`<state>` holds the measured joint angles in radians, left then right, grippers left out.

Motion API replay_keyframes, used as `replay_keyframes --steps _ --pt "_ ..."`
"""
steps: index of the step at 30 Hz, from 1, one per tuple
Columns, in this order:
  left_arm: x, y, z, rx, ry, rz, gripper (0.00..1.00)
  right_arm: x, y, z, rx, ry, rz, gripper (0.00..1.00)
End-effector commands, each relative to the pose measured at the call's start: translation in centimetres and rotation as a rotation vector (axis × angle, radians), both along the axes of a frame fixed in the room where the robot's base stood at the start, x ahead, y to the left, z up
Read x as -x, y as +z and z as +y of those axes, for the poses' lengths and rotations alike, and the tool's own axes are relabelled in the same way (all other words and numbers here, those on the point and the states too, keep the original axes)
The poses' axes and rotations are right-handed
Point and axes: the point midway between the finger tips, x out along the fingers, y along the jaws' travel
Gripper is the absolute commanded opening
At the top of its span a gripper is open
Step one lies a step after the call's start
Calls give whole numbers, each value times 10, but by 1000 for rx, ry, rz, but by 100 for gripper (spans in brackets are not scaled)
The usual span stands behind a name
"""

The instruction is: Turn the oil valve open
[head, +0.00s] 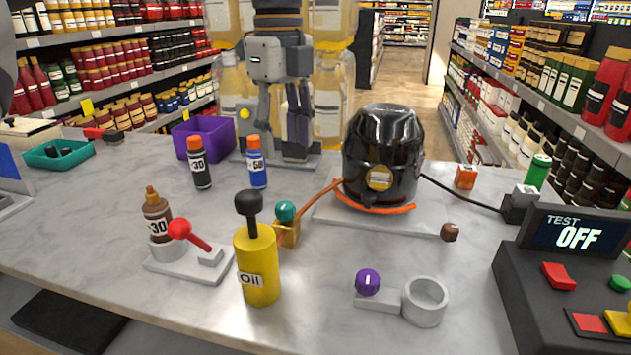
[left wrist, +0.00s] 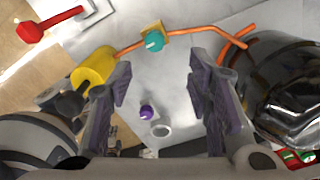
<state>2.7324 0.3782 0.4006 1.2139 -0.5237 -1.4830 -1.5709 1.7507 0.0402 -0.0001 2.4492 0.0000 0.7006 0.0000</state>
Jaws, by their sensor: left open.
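The oil valve (head: 285,211) is a round teal knob on a small tan-yellow block in an orange line leading to the black pump (head: 383,150). The teal knob also shows in the left wrist view (left wrist: 153,41). The yellow cylinder (head: 260,280) labelled "Oil", with a black knob on top, stands just in front of the valve. My left gripper (head: 282,148) points down over the table, apart from the valve. In the left wrist view my left gripper (left wrist: 160,100) has its fingers spread, with nothing between them. My right gripper is not seen.
A red lever (head: 190,234) on a grey base stands to the left. A purple knob (head: 367,282) with a grey ring holder (head: 425,302) is at front right. Two orange-capped bottles stand near the purple bin (head: 203,130). A panel (head: 575,235) reads "TEST OFF".

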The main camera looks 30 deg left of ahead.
Motion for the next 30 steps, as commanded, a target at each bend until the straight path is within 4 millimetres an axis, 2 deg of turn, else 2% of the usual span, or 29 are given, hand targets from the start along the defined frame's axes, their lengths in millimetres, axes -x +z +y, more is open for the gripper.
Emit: replay_keyframes --steps 5,12,16,21,27,28,30 --pt "2 -22 0 1 -1 2 46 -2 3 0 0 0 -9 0" --pt "2 -84 0 1 1 1 46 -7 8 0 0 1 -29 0" --pt "2 -108 0 1 0 1 46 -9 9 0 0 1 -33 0" --pt "1 -120 0 0 1 -1 46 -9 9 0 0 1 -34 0" --pt "1 -121 0 0 1 0 46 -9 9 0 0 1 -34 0" --pt "1 -121 0 0 1 0 44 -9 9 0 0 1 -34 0" --pt "1 -121 0 0 1 0 28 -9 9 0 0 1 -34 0"
